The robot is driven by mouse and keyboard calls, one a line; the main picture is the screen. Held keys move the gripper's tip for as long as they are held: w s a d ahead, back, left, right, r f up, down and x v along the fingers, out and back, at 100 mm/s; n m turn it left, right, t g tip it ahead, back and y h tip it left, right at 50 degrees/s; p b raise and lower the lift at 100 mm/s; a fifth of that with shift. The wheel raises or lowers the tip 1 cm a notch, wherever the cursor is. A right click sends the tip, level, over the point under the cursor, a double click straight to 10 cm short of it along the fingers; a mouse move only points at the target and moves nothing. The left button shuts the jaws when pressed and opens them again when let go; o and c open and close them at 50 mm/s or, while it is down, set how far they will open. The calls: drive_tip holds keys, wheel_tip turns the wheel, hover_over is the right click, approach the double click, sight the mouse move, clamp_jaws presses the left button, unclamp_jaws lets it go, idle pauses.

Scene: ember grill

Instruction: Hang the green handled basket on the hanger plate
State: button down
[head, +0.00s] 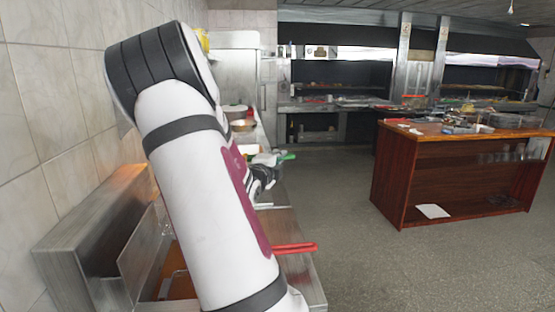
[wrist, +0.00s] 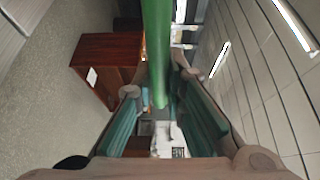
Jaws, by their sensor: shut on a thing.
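The green basket handle (head: 287,156) shows just right of my arm in the head view, and its tip points right. My gripper (head: 263,178) is beside it, partly hidden by my arm. In the wrist view the green handle (wrist: 157,45) runs down the middle between the fingers of my gripper (wrist: 160,84), which are shut on it. The basket body is mostly hidden in both views. An upright steel panel (head: 143,250) stands at the lower left in the head view; I cannot tell whether it is the hanger plate.
A red handle (head: 295,248) sticks out over the steel fryer's front edge below my gripper. A tiled wall (head: 50,110) runs close along the left. A wooden counter (head: 400,180) stands to the right, with open floor (head: 350,245) between.

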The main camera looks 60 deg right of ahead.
drive_tip(key=shift+f+b, duration=0.55)
drive_tip(key=shift+f, duration=0.05)
drive_tip(key=c, duration=1.6)
unclamp_jaws()
drive_tip(key=shift+o, duration=0.2)
drive_tip(key=s+a, duration=0.2)
drive_tip(key=a, duration=0.9)
drive_tip(key=shift+a+r, duration=0.15)
drive_tip(key=shift+a, duration=0.25)
drive_tip(key=shift+s, duration=0.1)
